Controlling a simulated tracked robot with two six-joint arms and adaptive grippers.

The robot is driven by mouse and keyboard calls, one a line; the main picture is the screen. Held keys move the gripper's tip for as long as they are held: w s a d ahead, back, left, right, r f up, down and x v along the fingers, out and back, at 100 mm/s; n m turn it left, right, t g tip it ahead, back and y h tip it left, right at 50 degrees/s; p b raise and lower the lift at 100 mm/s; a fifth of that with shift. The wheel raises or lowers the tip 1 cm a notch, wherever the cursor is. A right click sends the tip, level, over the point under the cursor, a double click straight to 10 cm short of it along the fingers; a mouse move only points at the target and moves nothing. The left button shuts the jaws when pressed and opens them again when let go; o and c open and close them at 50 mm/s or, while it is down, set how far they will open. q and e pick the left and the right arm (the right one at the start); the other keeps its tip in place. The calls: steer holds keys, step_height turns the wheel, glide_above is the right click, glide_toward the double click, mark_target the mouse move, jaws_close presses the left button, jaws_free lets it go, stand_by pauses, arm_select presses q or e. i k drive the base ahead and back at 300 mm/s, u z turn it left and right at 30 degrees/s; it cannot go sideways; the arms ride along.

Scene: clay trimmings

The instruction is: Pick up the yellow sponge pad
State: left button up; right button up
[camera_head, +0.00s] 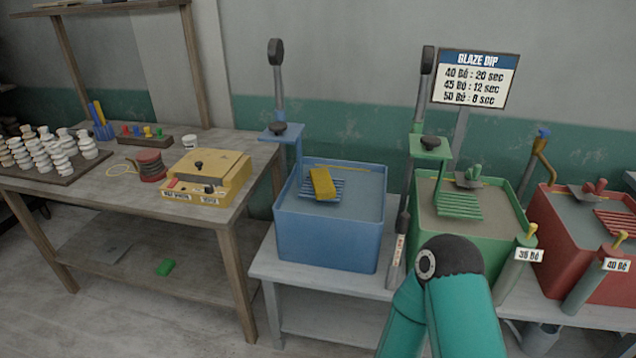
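A yellow block-shaped pad (322,183), which looks like the sponge pad, rests tilted on the slatted blue rack (336,195) of the blue tub. The rack sits within the blue tub (328,238), and grey liquid or fill shows around it. Neither of my grippers can be seen. A teal link of my own arm with a black joint shows at the lower right, well apart from the pad.
Green (422,235) and red (580,240) tubs stand to the right of the blue one. A blue lever post (298,155) rises at the blue tub's back left. The wooden table (232,205) at left holds a yellow box (215,170) and white pieces (60,150).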

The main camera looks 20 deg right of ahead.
mark_target(324, 188)
steer(key=u, duration=0.05)
steer(key=i, duration=0.95)
steer(key=z, duration=0.1)
